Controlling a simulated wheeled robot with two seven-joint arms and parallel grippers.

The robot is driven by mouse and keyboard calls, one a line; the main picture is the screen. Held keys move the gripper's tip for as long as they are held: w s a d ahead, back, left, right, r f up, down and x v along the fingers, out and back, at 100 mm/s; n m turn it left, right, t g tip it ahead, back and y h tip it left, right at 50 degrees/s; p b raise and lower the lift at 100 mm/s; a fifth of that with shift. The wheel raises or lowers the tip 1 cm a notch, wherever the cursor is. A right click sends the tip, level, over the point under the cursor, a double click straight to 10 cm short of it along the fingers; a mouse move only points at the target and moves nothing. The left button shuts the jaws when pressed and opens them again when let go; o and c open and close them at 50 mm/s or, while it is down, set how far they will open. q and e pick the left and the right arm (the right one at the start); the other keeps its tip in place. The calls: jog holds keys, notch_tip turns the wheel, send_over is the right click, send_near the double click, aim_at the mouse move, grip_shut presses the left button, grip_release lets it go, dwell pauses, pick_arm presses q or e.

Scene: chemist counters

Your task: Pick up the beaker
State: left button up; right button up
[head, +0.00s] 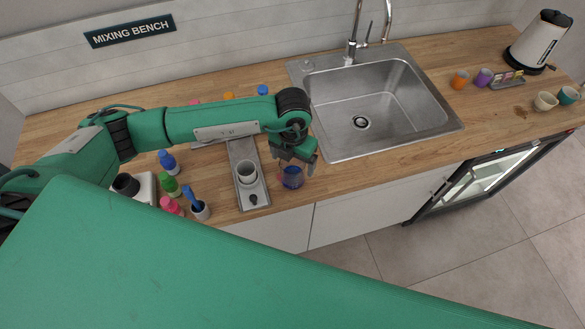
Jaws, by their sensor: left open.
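A small dark-blue, see-through vessel (292,179), which looks like the beaker, stands upright on the wooden counter near its front edge, left of the sink. My left gripper (296,165) reaches in from the left and points down at it. Its jaws are open, with the fingers at the vessel's rim; I cannot tell whether they touch it. The gripper partly hides the vessel's top. My right gripper is not in view.
A white cup (246,178) stands on a grey tray (254,195) just left of the vessel. Blue (168,162), green (169,187) and pink (171,206) bottles stand further left. A steel sink (335,100) lies to the right. A kettle (540,40) and small cups stand far right.

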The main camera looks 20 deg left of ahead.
aim_at(293, 166)
pick_arm(q)
notch_tip(293, 166, down, 3)
jog(key=shift+w+r+p, duration=0.1)
jog(key=shift+p, duration=0.7)
jog(key=shift+f, duration=0.4)
jog(key=c, duration=1.2)
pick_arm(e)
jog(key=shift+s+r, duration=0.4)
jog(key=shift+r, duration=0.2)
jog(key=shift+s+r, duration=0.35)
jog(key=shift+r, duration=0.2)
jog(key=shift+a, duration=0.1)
pick_arm(q)
jog(key=shift+r, duration=0.15)
